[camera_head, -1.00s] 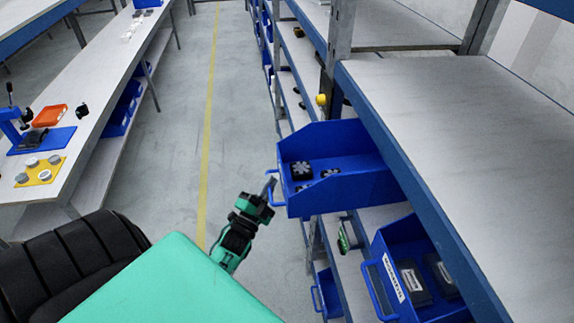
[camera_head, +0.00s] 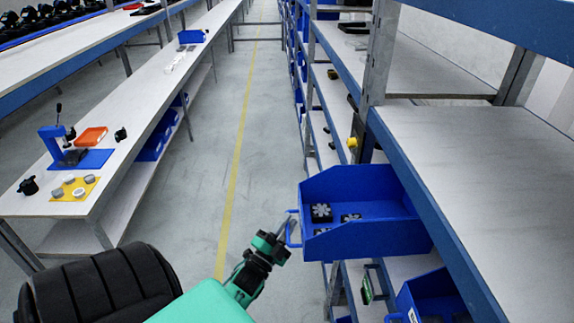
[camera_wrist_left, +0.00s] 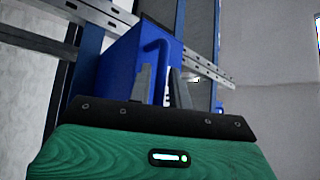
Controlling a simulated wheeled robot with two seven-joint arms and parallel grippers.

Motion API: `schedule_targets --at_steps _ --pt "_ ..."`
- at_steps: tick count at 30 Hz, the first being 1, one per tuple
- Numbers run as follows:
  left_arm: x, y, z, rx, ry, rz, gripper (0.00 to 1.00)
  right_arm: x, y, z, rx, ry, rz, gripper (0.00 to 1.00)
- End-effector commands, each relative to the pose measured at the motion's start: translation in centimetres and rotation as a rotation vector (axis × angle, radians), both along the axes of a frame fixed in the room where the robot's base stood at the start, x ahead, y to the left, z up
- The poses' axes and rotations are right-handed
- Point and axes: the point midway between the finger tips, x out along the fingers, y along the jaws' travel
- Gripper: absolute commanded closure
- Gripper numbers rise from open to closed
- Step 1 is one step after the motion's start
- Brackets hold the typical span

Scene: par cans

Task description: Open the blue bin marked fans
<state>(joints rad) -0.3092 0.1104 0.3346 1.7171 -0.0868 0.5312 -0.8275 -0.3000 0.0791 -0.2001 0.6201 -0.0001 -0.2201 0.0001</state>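The blue bin (camera_head: 365,240) holds several dark square parts that look like small fans (camera_head: 321,212). It is pulled well out over the aisle from the shelf rack, roughly level. My left gripper (camera_head: 287,224) is at the looped blue handle (camera_head: 294,238) on the bin's front. In the left wrist view the handle bar (camera_wrist_left: 162,54) runs between the two grey fingers (camera_wrist_left: 161,88), which look closed around it. My right gripper is not in view.
Another blue bin (camera_head: 438,300) with a white label sits on the lower shelf, close below. The blue-edged upper shelf (camera_head: 425,190) overhangs at right. A workbench (camera_head: 120,165) with a blue press stands at left. The aisle floor with its yellow line is clear.

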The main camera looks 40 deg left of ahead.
Motion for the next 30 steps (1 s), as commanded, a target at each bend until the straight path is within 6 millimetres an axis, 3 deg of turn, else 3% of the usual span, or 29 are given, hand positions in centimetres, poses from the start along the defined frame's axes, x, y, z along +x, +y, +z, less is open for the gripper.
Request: schedule_targets --at_steps 5,15,21,30 --pt "-1.5 -0.2 -1.0 0.001 0.002 0.0 0.8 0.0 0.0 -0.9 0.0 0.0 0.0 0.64" --pt "-8.2 -1.3 -4.0 -0.002 0.004 0.002 0.8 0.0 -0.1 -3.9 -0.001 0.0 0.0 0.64" --pt "-11.2 -1.8 -5.1 -0.002 0.001 0.001 0.8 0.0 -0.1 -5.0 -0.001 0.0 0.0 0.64" --pt "-12.6 -2.0 -5.4 0.0 0.001 0.0 0.8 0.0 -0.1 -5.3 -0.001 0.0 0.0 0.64"
